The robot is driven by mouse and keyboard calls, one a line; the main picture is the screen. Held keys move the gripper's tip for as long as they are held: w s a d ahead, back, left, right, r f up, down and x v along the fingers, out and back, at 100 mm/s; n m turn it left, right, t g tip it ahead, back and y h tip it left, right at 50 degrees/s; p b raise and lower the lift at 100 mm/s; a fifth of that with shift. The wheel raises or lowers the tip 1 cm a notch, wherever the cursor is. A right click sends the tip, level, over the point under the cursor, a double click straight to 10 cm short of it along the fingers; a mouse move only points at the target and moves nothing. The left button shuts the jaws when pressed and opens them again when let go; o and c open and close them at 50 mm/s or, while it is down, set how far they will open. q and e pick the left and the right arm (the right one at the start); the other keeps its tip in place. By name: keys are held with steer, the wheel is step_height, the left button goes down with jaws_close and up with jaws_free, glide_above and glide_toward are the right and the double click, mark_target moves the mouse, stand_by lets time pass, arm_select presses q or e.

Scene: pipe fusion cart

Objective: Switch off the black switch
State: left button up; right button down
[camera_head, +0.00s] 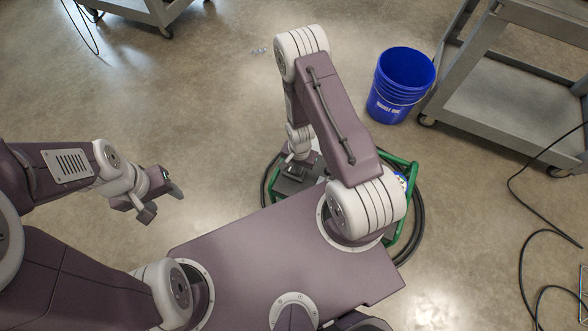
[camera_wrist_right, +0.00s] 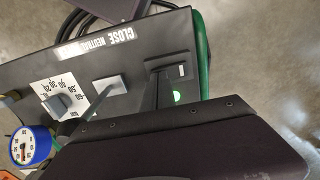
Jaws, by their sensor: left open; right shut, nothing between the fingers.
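The black control panel (camera_wrist_right: 75,60) of a cart fills much of the right wrist view. A dark upright part (camera_wrist_right: 158,88), possibly the black switch or a finger in front of it, stands beside a small green light (camera_wrist_right: 176,97). Which it is, and the switch's position, I cannot tell. My right gripper (camera_head: 293,171) is shut and empty, low over the panel in the head view; contact is unclear. My left gripper (camera_head: 162,198) is open and empty, above bare floor, well left of the cart.
On the panel are a grey-headed lever (camera_wrist_right: 110,84), a numbered dial (camera_wrist_right: 60,99) and a blue-rimmed gauge (camera_wrist_right: 31,145). The cart has a green frame (camera_head: 411,180) and black hose around it. A blue bucket (camera_head: 399,87) and grey shelf cart (camera_head: 505,105) stand at upper right.

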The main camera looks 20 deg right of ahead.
steer(key=shift+f, duration=0.4)
step_height(320, 180, up, 7)
steer(key=p, duration=0.6)
steer(key=shift+r, duration=0.15)
stand_by(0.4)
